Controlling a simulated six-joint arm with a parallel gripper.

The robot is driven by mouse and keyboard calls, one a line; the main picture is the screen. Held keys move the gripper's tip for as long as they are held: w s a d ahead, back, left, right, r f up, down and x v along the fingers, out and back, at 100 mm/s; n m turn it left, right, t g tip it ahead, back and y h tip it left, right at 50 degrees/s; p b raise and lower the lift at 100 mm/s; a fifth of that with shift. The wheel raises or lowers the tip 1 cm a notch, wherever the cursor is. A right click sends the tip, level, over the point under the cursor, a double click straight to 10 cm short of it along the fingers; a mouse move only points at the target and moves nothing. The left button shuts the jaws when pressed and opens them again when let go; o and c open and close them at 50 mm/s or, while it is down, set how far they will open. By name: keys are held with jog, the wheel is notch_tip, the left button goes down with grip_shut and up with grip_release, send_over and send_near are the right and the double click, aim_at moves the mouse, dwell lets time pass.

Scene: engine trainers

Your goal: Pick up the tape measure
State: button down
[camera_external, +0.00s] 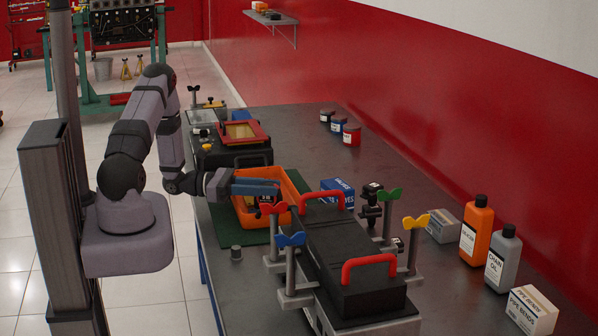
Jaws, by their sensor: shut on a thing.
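My gripper (278,188) reaches in from the left with its blue fingers over the orange tray (298,181). It is shut on a small dark thing with red and pale marks, which looks like the tape measure (267,199). The tape measure is at the fingers' far end, over or inside the tray. I cannot tell whether it touches the tray floor. The fingers and a red wing clamp in front partly hide it.
A black fixture with red handles (368,262) and posts with coloured wing clamps (415,228) stand close in front. A blue box (337,187) sits right of the tray. A black case (230,152) stands behind. Bottles (476,228) and boxes line the right.

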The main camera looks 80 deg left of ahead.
aim_at(266, 184)
jog(key=shift+r, duration=0.1)
jog(key=shift+r, duration=4.9)
notch_tip(266, 184, down, 6)
jog(key=d+b, duration=0.2)
jog(key=d, duration=0.1)
jog(key=shift+r, duration=0.25)
jog(key=shift+f, duration=0.1)
jog(key=shift+f+b, duration=0.3)
jog(key=shift+f, duration=1.7)
jog(key=shift+f, duration=0.1)
jog(key=c, duration=1.4)
grip_release()
jog(key=shift+c, duration=0.2)
